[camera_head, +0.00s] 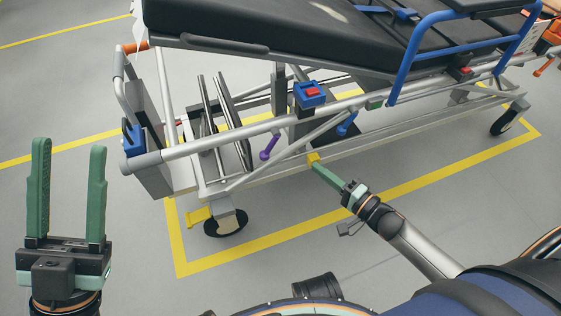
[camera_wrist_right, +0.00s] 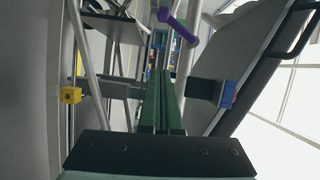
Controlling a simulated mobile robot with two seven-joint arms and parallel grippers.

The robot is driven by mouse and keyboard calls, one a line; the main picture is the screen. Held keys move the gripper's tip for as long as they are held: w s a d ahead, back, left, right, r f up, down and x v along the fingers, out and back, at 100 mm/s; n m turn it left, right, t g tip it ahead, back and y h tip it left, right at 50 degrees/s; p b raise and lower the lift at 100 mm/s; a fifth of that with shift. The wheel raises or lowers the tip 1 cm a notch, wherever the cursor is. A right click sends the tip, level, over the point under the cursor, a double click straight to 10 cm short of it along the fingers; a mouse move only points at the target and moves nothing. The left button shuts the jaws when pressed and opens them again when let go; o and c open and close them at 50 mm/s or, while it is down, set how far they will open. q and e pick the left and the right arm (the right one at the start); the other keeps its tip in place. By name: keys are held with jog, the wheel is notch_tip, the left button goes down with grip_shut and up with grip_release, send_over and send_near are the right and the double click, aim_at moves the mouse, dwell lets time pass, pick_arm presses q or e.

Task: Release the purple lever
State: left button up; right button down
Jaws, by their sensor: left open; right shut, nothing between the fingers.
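The purple lever (camera_head: 269,147) is a short rod with a knobbed end on the lower frame of the stretcher (camera_head: 240,150). In the right wrist view the purple lever (camera_wrist_right: 180,26) shows near the top, beyond and slightly right of my fingertips. My right gripper (camera_head: 316,166) is shut and empty, to the right of the lever in the head view, apart from it. Its closed green fingers (camera_wrist_right: 163,75) show in the wrist view. My left gripper (camera_head: 70,146) is open and empty at the far left, away from the stretcher.
A small yellow block (camera_head: 313,158) appears at my right fingertips in the head view; contact is unclear. A blue lever (camera_head: 347,124) and a blue-red latch (camera_head: 310,95) are nearby. A yellow pedal (camera_head: 199,215) sits by the front wheel (camera_head: 225,223). The foreground floor is mostly clear.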

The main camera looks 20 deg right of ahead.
aim_at(270, 146)
dwell(0.3)
pick_arm(q)
jog(key=shift+n, duration=0.3)
jog(key=f+b, duration=0.4)
jog(key=f, duration=0.1)
jog(key=shift+d+b, duration=0.25)
jog(key=shift+b, duration=0.05)
pick_arm(e)
jog(key=w+a, duration=0.8)
jog(key=shift+w+f, duration=0.15)
jog(key=shift+f, duration=0.15)
